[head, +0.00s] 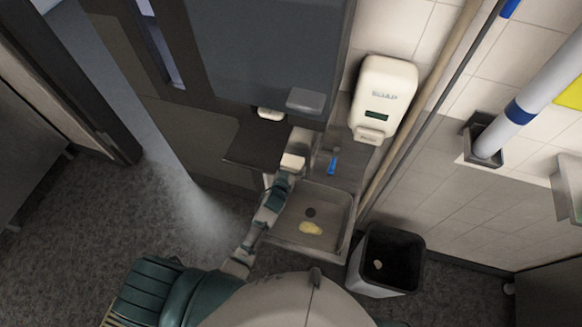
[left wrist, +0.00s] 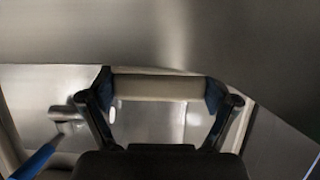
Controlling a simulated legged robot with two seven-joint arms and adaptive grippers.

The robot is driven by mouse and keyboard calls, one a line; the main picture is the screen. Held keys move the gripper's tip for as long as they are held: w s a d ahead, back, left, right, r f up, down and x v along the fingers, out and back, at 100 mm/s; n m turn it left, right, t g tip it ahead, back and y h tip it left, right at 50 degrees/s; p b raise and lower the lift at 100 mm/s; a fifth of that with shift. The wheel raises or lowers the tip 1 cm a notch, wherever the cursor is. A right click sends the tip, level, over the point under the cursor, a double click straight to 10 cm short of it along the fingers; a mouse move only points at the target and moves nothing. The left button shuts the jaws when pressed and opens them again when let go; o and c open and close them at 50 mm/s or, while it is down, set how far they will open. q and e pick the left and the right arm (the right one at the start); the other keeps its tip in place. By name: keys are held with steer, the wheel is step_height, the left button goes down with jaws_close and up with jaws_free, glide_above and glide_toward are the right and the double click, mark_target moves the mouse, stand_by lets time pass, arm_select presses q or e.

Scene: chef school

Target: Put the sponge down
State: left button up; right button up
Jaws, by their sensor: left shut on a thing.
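The sponge (head: 293,161) is a pale cream block at the end of my left arm in the head view. In the left wrist view the sponge (left wrist: 158,88) spans crosswise between the two blue-tipped fingers. My left gripper (head: 284,177) is shut on it, over the left rim of the sink. The steel sink basin (head: 338,204) lies below and to the right of the gripper. My right gripper is in neither view.
A blue-handled tap (head: 331,167) stands behind the basin. A yellowish patch (head: 311,228) lies in the basin near the drain. A soap dispenser (head: 384,96) hangs on the wall; a black bin (head: 386,258) stands right of the sink. Grey metal fills the upper wrist view.

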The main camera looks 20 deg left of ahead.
arm_select(q)
steer(key=shift+f, duration=0.1)
steer(key=o, duration=0.8)
steer(key=shift+a, duration=0.2)
steer(key=shift+c, duration=0.2)
steer(key=shift+s+r, duration=0.15)
steer(key=shift+r, duration=0.05)
steer(key=v, duration=1.1)
steer(key=shift+s+r, duration=0.15)
steer(key=shift+s, duration=0.25)
